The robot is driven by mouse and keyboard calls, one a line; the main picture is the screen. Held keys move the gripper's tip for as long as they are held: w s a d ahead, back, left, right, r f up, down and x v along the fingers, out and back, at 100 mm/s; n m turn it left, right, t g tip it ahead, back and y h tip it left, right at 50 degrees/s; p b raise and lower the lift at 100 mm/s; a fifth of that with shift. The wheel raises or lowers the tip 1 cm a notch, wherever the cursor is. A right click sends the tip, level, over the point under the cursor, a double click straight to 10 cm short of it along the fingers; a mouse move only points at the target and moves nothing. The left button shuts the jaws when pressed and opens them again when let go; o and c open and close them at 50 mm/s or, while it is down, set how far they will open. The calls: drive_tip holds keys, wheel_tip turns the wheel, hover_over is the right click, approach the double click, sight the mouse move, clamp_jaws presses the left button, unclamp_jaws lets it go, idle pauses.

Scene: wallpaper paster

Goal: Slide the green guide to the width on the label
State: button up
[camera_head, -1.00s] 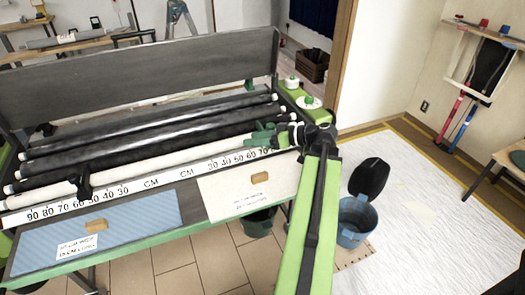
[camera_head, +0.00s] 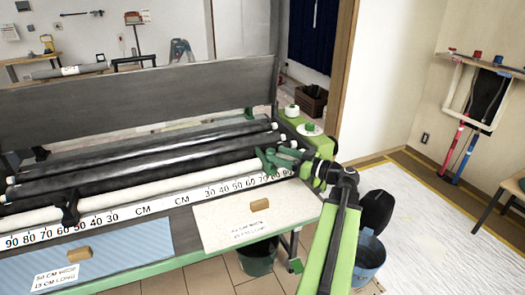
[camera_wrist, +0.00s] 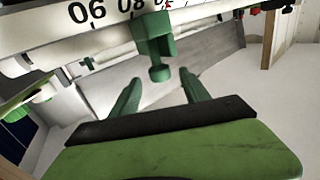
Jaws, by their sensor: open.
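The green guide (camera_wrist: 154,38) hangs on the white ruler (camera_wrist: 60,30) in the wrist view, beside the upside-down 80 mark, with a small knob (camera_wrist: 159,73) below it. My gripper (camera_wrist: 161,77) is open; its two green fingers stand on either side of the knob in the picture, and I cannot tell whether they touch it. In the head view my gripper (camera_head: 281,158) is at the right end of the ruler (camera_head: 145,208), above the 80 and 90 marks, and green on green hides the guide's outline. A white sheet's label (camera_head: 257,232) is too small to read surely.
A blue patterned sheet (camera_head: 120,255) with a label (camera_head: 58,278) lies at the left. A black guide (camera_head: 69,208) sits on the left scale. Dark rollers (camera_head: 150,160) lie behind the ruler. A blue bin (camera_head: 368,255) stands right of the table.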

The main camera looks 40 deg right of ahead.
sight(263, 155)
drive_tip(key=w, duration=0.2)
drive_tip(key=w+a, duration=0.1)
drive_tip(key=w, duration=0.4)
drive_tip(key=shift+w+a, duration=0.1)
drive_tip(key=shift+a, duration=0.15)
clamp_jaws()
idle(1.0)
